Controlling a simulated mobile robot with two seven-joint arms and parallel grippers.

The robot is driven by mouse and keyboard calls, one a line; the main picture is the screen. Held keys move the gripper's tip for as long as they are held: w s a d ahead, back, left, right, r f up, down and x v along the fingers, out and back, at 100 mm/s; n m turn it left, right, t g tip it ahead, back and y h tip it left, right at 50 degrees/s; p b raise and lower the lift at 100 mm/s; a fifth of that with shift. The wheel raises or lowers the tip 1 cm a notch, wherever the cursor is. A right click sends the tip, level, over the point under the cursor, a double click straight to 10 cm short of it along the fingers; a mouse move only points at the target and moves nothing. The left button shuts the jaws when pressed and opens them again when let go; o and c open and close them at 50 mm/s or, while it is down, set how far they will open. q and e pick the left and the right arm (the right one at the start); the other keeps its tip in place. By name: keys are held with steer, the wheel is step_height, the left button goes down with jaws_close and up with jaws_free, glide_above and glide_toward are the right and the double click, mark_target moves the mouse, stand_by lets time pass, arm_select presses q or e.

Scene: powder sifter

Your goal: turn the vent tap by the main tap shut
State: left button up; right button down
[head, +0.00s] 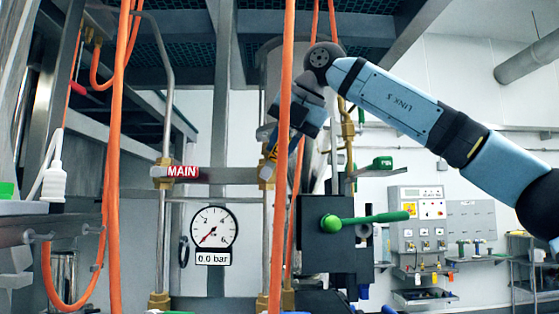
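The main tap (183,172) has a red lever with the label MAIN, lying level on a brass body on the upright pipe. At the right end of the crossing pipe is a brass fitting (266,173), partly behind an orange hose. I cannot tell whether this is the vent tap; no vent label is readable. My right gripper (270,144) reaches down from the upper right to just above this fitting. The hose crosses in front of it, so its fingertips, any contact and any hold are unclear. My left gripper is not in view.
A round gauge (214,228) reads 0.0 bar. Orange hoses (284,110) hang in front of the pipes. A black block (330,245) with a long green lever (365,217) stands lower right. A smaller green handle (382,163) is above it. A control panel (420,212) is behind.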

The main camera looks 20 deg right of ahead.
arm_select(q)
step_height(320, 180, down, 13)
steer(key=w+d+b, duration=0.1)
steer(key=b, duration=1.8)
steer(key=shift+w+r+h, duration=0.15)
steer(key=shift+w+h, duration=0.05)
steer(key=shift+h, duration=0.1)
arm_select(e)
steer(key=d+f+m+t+y, duration=0.3)
steer(key=f+t+y, duration=0.2)
steer(key=y, duration=0.5)
steer(key=shift+s+f, duration=0.2)
steer(key=shift+s, duration=0.2)
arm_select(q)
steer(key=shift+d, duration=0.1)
arm_select(e)
steer(key=c, duration=1)
jaws_free()
steer(key=shift+o, duration=0.2)
